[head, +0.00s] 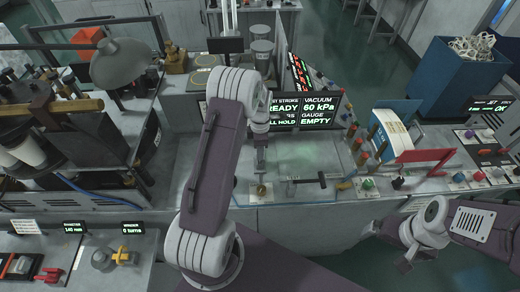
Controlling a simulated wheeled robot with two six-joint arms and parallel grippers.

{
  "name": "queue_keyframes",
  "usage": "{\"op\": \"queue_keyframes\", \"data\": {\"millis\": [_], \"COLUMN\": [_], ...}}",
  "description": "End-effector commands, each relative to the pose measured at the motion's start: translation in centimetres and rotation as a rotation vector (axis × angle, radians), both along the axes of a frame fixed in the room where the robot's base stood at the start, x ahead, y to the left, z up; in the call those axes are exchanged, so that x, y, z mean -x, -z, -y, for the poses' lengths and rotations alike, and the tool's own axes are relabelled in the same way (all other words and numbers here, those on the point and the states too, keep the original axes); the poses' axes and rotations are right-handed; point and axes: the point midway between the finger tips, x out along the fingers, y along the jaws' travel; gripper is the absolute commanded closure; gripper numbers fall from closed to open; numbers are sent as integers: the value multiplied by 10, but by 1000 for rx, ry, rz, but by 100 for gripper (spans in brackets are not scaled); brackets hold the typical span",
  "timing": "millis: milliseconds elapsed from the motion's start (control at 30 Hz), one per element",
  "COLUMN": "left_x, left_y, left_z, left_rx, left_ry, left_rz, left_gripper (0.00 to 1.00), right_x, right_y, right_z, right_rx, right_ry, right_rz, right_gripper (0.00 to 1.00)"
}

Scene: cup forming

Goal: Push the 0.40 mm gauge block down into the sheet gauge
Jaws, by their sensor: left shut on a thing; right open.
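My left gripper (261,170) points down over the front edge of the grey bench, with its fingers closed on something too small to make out. Just below its tips is a small brass-coloured piece (261,190) on a pale square base. I cannot tell whether this is the sheet gauge or the 0.40 mm gauge block, or whether the fingers touch it. A dark screen (312,113) behind reads "VACUUM 60 kPa" and "GAUGE EMPTY". My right gripper (407,258) is open and empty at the lower right, away from the bench.
A dark T-shaped handle (308,181) lies right of the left gripper. A red frame (425,156) and a blue-sided holder (391,132) stand further right. A grey lamp (122,62) and machinery fill the left.

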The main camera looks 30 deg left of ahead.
Motion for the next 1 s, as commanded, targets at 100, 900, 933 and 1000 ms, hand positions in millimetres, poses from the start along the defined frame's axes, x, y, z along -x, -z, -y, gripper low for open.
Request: {"op": "queue_keyframes", "data": {"millis": [100, 900, 933, 1000], "left_x": [0, 0, 0, 0], "left_y": [4, 24, 25, 24], "left_z": [0, 0, 0, 0], "left_rx": [0, 1, 1, 0], "left_ry": [0, 0, 0, 0], "left_rz": [0, -1, -1, 0], "left_gripper": [100, 100, 100, 52], "right_x": [0, 0, 0, 0], "right_y": [3, 17, 17, 16], "right_z": [0, 0, 0, 0], "right_rx": [0, 0, 0, 0], "right_ry": [0, 0, 0, 0], "right_rz": [0, 0, 0, 0], "right_gripper": [0, 0, 0, 0]}}
